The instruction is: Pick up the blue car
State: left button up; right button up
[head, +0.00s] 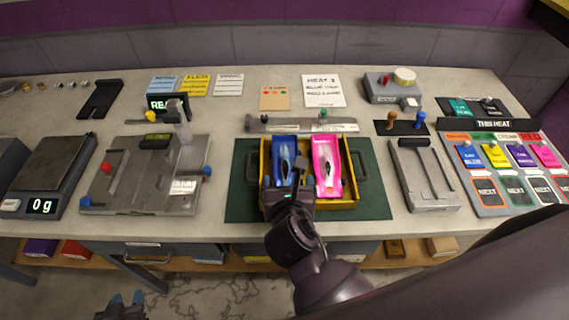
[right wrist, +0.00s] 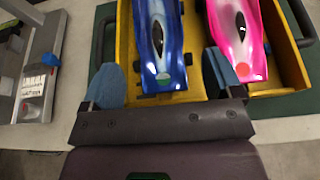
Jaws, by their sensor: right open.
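The blue car (head: 284,154) lies in a yellow tray (head: 350,190), to the left of a pink car (head: 326,165). The right wrist view shows the blue car (right wrist: 158,38) with its near end towards my right gripper (right wrist: 161,78). That gripper is open, with one blue fingertip on each side of the car's near end, and nothing is gripped. In the head view my right gripper (head: 285,182) covers the car's near end. My left gripper (head: 126,303) is low at the bottom left, in front of the table, empty with its fingertips apart.
The pink car (right wrist: 238,38) is close beside my right gripper's right finger. The tray stands on a green mat (head: 378,205). A grey fixture (head: 130,190) and a scale (head: 48,180) are to the left.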

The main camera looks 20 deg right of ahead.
aim_at(286, 168)
jog(key=shift+b+x, duration=0.4)
jog(key=shift+x, duration=3.4)
jog(key=shift+a, duration=0.2)
jog(key=c, duration=0.8)
